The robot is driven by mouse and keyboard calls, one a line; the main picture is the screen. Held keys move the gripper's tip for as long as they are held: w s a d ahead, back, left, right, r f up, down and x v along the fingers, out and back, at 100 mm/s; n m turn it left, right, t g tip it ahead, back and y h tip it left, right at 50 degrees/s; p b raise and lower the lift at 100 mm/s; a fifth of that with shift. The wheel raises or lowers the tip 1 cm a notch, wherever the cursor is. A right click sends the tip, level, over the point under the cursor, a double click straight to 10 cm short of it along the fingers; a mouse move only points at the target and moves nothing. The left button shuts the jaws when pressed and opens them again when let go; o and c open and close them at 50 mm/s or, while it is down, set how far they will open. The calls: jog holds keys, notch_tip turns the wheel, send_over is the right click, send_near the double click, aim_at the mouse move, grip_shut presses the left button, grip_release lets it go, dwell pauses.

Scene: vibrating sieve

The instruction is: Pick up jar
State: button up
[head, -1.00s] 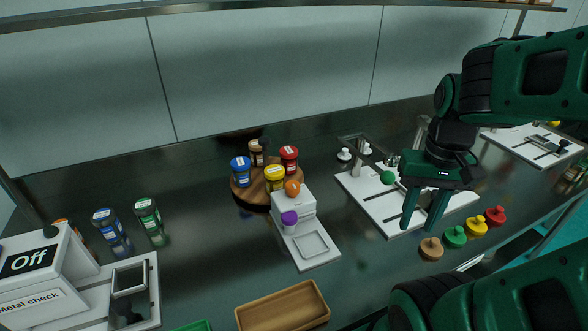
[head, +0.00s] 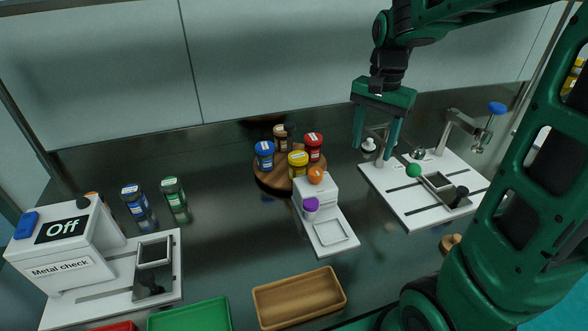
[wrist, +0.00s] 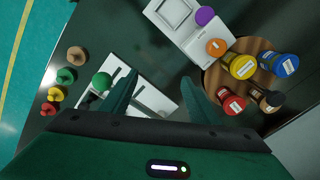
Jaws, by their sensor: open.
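Several lidded jars stand in the head view. A blue jar (head: 264,155), a yellow jar (head: 298,164), a red jar (head: 313,147) and a brown jar (head: 281,137) are on a round wooden stand (head: 268,180). Another blue jar (head: 137,203) and a green jar (head: 174,195) stand on the counter at left. My gripper (head: 375,146) is open and empty, raised to the right of the wooden stand. In the wrist view the yellow jar (wrist: 240,65), red jar (wrist: 229,106), blue jar (wrist: 283,64) and brown jar (wrist: 267,97) lie right of my open fingers.
A white dispenser with orange and purple knobs (head: 316,194) stands before the stand. The sieve machine (head: 430,205) with a green knob is at right. A metal check machine (head: 75,250) reads Off. A wooden tray (head: 299,299) and green tray (head: 190,316) lie in front.

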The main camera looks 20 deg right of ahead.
jog(key=w+a+f+m, duration=0.2)
jog(key=w+a, duration=0.3)
jog(key=w, duration=0.4)
jog(key=m, duration=0.2)
send_over(298, 155)
jog(key=d, duration=0.1)
jog(key=shift+s+f, duration=0.2)
jog(key=shift+f, duration=0.35)
jog(key=shift+s+f, duration=0.2)
jog(key=shift+f, duration=0.3)
jog(key=shift+w+a+f, duration=0.15)
jog(key=shift+a+f, duration=0.05)
jog(key=shift+f, duration=0.05)
notch_tip(298, 155, down, 5)
jog(key=shift+f, duration=0.1)
jog(key=shift+w+a+f, duration=0.1)
jog(key=shift+a+f, duration=0.05)
jog(key=shift+f, duration=1.15)
jog(key=shift+w+a+f, duration=0.1)
jog(key=shift+a+f, duration=0.05)
jog(key=shift+f, duration=1.15)
jog(key=c, duration=0.9)
jog(key=shift+r, duration=0.1)
jog(key=shift+c, duration=0.2)
